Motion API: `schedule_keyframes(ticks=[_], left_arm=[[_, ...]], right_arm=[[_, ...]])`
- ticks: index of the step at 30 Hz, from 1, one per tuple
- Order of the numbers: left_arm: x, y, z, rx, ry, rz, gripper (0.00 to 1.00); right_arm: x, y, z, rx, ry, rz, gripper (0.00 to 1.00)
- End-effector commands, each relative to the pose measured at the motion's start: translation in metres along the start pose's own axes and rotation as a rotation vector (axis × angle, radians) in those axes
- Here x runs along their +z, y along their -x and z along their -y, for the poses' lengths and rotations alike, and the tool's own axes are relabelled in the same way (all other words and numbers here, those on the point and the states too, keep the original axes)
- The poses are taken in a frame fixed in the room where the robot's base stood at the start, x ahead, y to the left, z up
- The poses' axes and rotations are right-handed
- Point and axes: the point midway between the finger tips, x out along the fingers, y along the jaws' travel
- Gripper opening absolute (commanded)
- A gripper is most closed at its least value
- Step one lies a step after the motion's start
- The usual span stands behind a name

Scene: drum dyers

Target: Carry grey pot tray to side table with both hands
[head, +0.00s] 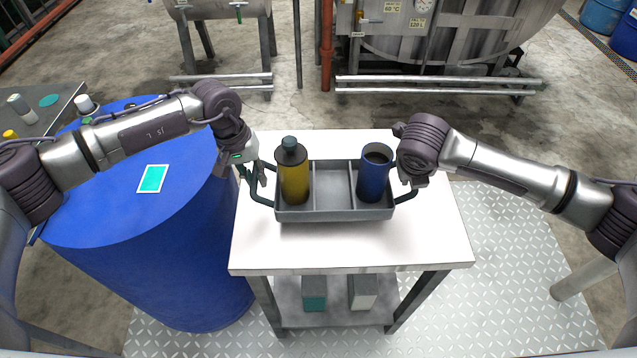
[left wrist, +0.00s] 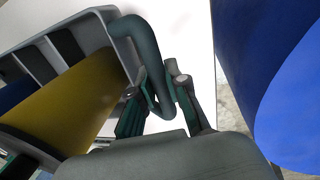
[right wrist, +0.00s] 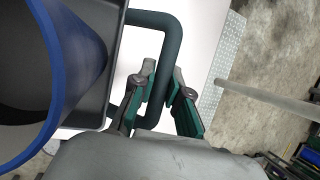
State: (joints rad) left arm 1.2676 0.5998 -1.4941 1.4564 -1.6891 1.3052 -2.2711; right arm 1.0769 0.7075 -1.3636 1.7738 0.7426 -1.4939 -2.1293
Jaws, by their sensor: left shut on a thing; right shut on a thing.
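The grey pot tray (head: 335,214) is over the white-topped side table (head: 350,247), level, in the head view; I cannot tell whether it touches the top. A yellow bottle with a dark cap (head: 294,178) stands in its left compartment and a blue cup (head: 373,178) in its right one. The middle compartment is empty. My left gripper (head: 257,180) is shut on the tray's left handle, which shows in the left wrist view (left wrist: 146,52). My right gripper (right wrist: 162,88) is shut on the right handle (right wrist: 164,28); in the head view its fingers are mostly hidden.
A large blue drum (head: 190,215) stands close against the table's left side. Boxes (head: 362,291) sit on the table's lower shelf. Steel tanks (head: 450,45) and low pipes (head: 440,84) stand behind. White tabletop is free around the tray.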

Motion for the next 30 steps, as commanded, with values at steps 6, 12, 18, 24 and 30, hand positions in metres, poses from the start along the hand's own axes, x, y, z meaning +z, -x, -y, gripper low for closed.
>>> schedule_keyframes(ticks=[6,12,18,24,30], left_arm=[[-0.001,0.001,-0.001,0.002,-0.001,-0.002,0.00],[-0.001,0.001,-0.001,0.002,-0.001,-0.002,0.00],[-0.001,-0.004,0.000,0.002,-0.001,-0.002,0.00],[-0.001,-0.013,0.002,0.002,-0.001,-0.002,0.00],[-0.001,-0.025,0.004,0.002,-0.001,-0.002,0.00]], right_arm=[[0.001,0.001,0.001,-0.001,-0.001,0.002,0.00],[0.001,0.000,0.001,-0.001,-0.001,0.002,0.00],[-0.001,-0.004,-0.001,-0.001,-0.001,0.002,0.00],[-0.004,-0.012,-0.003,0.000,-0.001,0.002,0.00],[-0.009,-0.023,-0.005,0.000,-0.001,0.003,0.00]])
